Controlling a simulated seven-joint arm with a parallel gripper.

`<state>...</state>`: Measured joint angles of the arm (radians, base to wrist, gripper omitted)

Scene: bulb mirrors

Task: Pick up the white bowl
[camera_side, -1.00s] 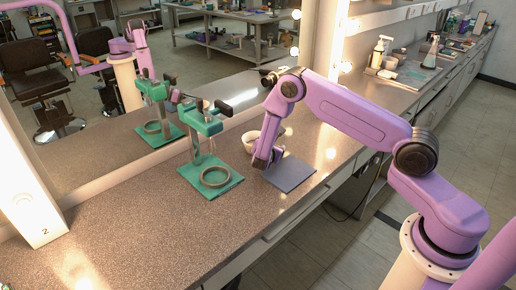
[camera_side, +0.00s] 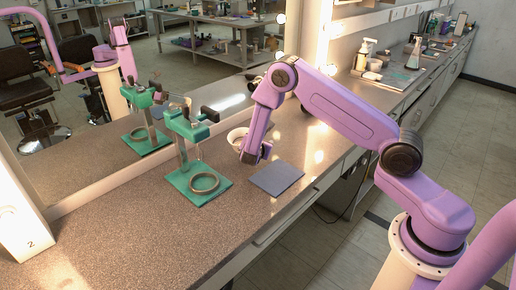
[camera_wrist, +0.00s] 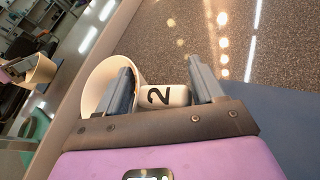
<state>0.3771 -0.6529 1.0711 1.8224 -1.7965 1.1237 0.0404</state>
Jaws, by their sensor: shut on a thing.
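The white bowl (camera_side: 236,137) is partly hidden behind my gripper (camera_side: 255,158) in the side view. In the wrist view the bowl (camera_wrist: 98,88) is tilted in the picture, its opening at the left finger. A white part marked "2" (camera_wrist: 165,96) lies between the two grey fingers of my gripper (camera_wrist: 163,85) and meets the bowl's side. My gripper is shut on the bowl, seemingly at this part. The exact contact at the fingertips is hard to see. The bowl seems held slightly above the counter, left of the blue-grey mat (camera_side: 277,179).
A green stand (camera_side: 187,130) with a ring (camera_side: 204,182) on its base stands just left of my gripper. A mirror (camera_side: 85,165) runs along the counter's back and reflects the stand. The counter in front (camera_side: 150,230) is clear. Bottles (camera_side: 365,52) stand far right.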

